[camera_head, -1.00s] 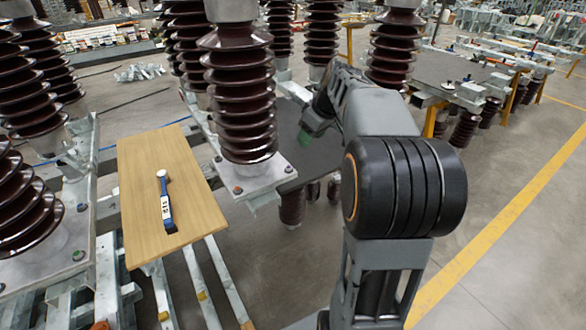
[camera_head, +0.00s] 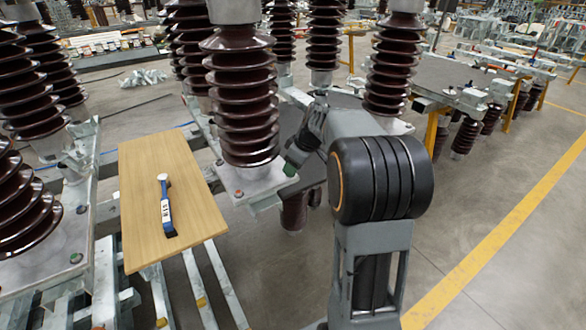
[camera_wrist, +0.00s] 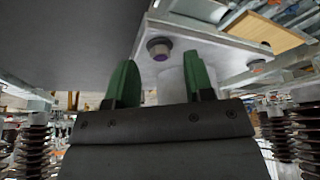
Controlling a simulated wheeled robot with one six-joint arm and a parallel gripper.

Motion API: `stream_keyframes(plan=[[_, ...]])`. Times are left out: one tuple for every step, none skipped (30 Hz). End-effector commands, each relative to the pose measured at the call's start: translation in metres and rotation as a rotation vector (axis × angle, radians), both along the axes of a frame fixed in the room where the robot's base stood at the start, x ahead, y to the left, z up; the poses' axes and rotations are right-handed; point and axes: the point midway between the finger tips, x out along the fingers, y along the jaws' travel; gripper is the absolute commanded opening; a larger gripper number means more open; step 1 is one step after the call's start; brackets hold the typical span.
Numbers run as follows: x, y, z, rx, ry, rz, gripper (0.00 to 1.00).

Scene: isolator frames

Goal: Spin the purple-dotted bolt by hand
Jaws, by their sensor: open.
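My gripper (camera_wrist: 160,64) is open, with its two green fingers apart in the wrist view. A bolt (camera_wrist: 158,48) with a purplish end face sits in the metal base plate (camera_wrist: 182,38), just beyond the gap between the fingertips. The fingers are not around it. A second bolt (camera_wrist: 257,66), also faintly purplish, is farther right on the plate. In the head view, my gripper (camera_head: 290,170) is at the right corner of the insulator's base plate (camera_head: 262,188) and hides the bolt there. Another bolt (camera_head: 238,192) shows at the plate's front corner.
The tall brown ribbed insulator (camera_head: 243,100) rises from the plate beside my gripper. A wooden board (camera_head: 140,190) with a blue-handled tool (camera_head: 166,205) lies to the left. More insulators stand behind. The floor at right is clear, with a yellow line (camera_head: 490,235).

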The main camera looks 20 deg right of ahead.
Motion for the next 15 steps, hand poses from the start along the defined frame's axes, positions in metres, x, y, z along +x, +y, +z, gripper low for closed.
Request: stream_keyframes(plan=[[0.0010, 0.0013, -0.0046, 0.001, 0.002, 0.001, 0.48], [0.0016, 0.0018, -0.0065, 0.001, 0.002, 0.001, 0.48], [0.0022, 0.0022, -0.0086, 0.001, 0.002, 0.001, 0.48], [0.0028, 0.0025, -0.0098, 0.000, 0.001, 0.000, 0.48], [0.0031, 0.0028, -0.0107, 0.000, 0.001, 0.000, 0.48], [0.0034, 0.0030, -0.0118, 0.000, 0.001, 0.000, 0.48], [0.0037, 0.0032, -0.0122, 0.000, 0.001, 0.000, 0.48], [0.0037, 0.0033, -0.0125, 0.000, 0.001, 0.000, 0.48], [0.0038, 0.0034, -0.0127, 0.000, 0.001, 0.000, 0.48], [0.0038, 0.0034, -0.0127, 0.000, 0.001, 0.000, 0.48], [0.0038, 0.0034, -0.0128, 0.000, 0.001, 0.000, 0.48], [0.0038, 0.0035, -0.0127, 0.000, 0.001, 0.000, 0.48], [0.0038, 0.0034, -0.0126, 0.000, 0.001, 0.000, 0.48], [0.0038, 0.0034, -0.0126, 0.000, 0.001, 0.000, 0.48], [0.0038, 0.0034, -0.0125, 0.000, 0.001, 0.000, 0.48]])
